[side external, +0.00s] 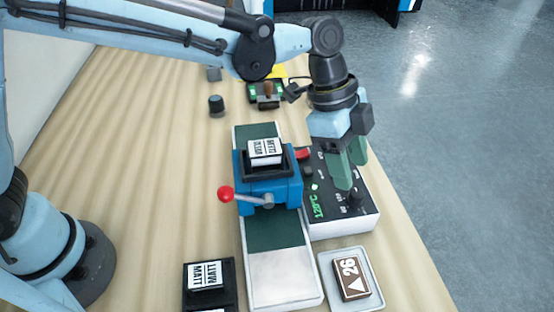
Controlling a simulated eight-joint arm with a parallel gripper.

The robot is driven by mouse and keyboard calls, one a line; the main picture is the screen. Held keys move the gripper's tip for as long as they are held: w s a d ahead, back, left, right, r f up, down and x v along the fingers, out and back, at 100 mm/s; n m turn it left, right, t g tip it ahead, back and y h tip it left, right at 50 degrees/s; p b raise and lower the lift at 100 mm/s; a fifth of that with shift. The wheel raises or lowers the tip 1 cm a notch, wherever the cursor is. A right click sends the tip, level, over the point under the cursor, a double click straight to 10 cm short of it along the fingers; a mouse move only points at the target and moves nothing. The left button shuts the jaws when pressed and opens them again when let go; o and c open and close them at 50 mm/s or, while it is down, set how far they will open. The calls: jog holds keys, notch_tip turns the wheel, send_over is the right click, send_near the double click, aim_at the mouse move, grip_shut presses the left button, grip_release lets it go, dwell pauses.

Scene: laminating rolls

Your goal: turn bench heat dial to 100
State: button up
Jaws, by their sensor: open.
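The bench heat unit (340,228) is a white box with a dark top panel, right of the blue laminator. Its green display (319,206) reads 120°C. A dark dial (355,199) with small white marks around it sits near the panel's right side; its pointer is too small to read. My gripper (350,176) points down over the panel with its green fingers open, close to the dial. The near finger partly hides the panel behind the dial. I cannot tell whether the fingers touch the dial.
The blue laminator (284,193) with a red-knobbed lever (226,194) stands left of the unit on a green and white strip. A white tray (327,272) holding a brown "26" block (351,278) is in front. A black tray (228,294) is front left.

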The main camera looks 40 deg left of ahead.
aim_at(356, 192)
jog(key=shift+x, duration=2.5)
grip_shut()
jog(key=shift+s+n+t, duration=0.1)
jog(key=shift+n+t, duration=0.5)
jog(key=shift+n, duration=0.9)
grip_release()
jog(key=v, duration=1.2)
